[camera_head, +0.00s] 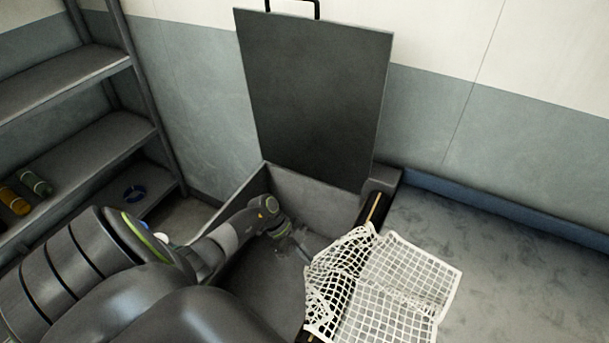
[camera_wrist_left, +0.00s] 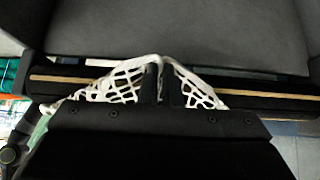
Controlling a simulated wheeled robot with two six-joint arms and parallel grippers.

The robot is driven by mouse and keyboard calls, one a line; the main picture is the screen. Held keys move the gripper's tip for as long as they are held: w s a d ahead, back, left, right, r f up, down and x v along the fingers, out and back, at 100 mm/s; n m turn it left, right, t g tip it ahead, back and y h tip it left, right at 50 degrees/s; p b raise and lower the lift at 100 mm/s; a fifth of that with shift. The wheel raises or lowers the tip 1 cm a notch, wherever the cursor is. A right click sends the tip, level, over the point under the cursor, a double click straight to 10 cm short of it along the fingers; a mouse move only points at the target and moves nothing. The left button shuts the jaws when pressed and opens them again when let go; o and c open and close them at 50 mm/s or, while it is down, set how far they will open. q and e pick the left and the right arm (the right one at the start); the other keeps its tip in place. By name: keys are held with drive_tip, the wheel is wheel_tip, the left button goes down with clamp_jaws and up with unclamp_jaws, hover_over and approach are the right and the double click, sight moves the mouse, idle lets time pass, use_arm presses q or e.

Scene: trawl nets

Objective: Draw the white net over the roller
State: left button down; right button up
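The white net (camera_head: 405,280) lies draped across the dark roller (camera_head: 376,207), which has a brass-coloured stripe. Part of the net spreads flat on the grey surface to the right, and a bunched edge hangs on the bin side. My left gripper (camera_head: 303,249) reaches into the open bin (camera_head: 222,215), close to that edge. In the left wrist view, the left gripper (camera_wrist_left: 163,85) is closed on the white net (camera_wrist_left: 125,85), whose strands gather to a peak at the fingers. The roller (camera_wrist_left: 260,92) runs crosswise behind them. My right gripper is out of view.
A dark lid panel (camera_head: 315,95) with a handle stands upright behind the bin. The grey surface (camera_head: 500,265) right of the net is clear up to a blue border.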

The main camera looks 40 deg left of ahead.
use_arm(q)
drive_tip(key=c, duration=1.5)
unclamp_jaws()
drive_tip(key=shift+c, duration=0.2)
drive_tip(key=o, duration=1.3)
drive_tip(key=shift+c, duration=0.2)
drive_tip(key=shift+r, duration=0.1)
wheel_tip(320, 180, up, 6)
drive_tip(key=a+y+p, duration=0.2)
drive_tip(key=y+p, duration=0.2)
drive_tip(key=p, duration=0.3)
drive_tip(key=shift+s+g, duration=0.25)
drive_tip(key=shift+g, duration=0.15)
drive_tip(key=shift+a, duration=0.1)
